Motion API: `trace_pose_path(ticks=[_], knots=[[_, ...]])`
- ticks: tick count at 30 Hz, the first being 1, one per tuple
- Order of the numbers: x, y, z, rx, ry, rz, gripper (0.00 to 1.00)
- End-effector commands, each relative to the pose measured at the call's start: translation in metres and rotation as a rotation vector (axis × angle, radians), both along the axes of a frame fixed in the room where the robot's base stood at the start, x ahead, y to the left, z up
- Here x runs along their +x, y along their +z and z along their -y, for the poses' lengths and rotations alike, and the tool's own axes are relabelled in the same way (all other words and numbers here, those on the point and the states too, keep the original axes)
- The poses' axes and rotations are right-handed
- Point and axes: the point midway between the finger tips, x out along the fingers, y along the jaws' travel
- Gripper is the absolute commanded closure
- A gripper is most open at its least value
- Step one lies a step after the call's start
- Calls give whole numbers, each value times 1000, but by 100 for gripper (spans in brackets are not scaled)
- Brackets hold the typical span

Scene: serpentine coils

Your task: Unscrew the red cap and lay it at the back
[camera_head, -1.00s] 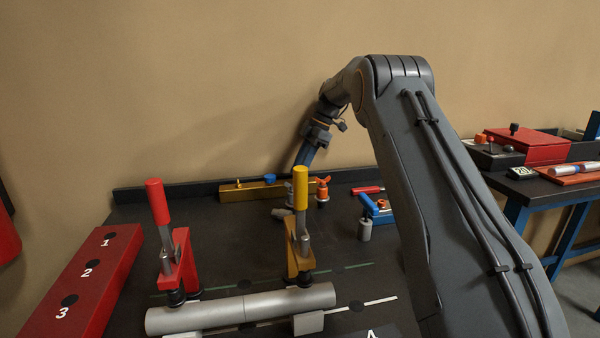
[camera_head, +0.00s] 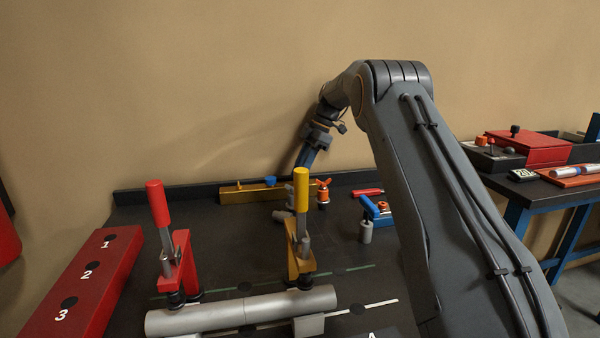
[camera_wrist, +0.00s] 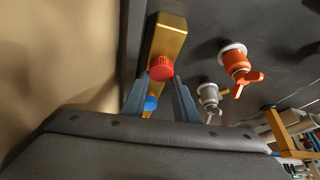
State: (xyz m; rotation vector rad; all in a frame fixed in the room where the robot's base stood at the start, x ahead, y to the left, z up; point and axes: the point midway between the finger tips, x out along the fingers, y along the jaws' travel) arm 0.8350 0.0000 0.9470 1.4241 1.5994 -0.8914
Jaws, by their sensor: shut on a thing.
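The red cap (camera_wrist: 161,68) sits between the fingertips of my gripper (camera_wrist: 162,80) in the wrist view. The gripper is shut on it. The cap lies over the gold bar (camera_wrist: 168,38); I cannot tell whether it is still threaded there. A blue knob (camera_wrist: 150,104) is on the same bar, nearer the gripper's palm. In the head view my gripper (camera_head: 303,164) reaches down to the back of the bench, by the gold bar (camera_head: 240,193). The red cap is not visible there.
An orange wing-handled valve (camera_wrist: 240,68) and a grey one (camera_wrist: 209,97) stand beside the bar. Two upright clamps, red-handled (camera_head: 158,203) and yellow-handled (camera_head: 301,190), stand nearer, over a grey pipe (camera_head: 210,317). A red numbered block (camera_head: 80,285) is at left. Dark bench is clear between.

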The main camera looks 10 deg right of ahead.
Motion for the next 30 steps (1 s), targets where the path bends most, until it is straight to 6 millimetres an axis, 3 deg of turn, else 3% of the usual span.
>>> trace_pose_path(ticks=[30], knots=[[-3, 28, 0, 2, 3, -9, 100]])
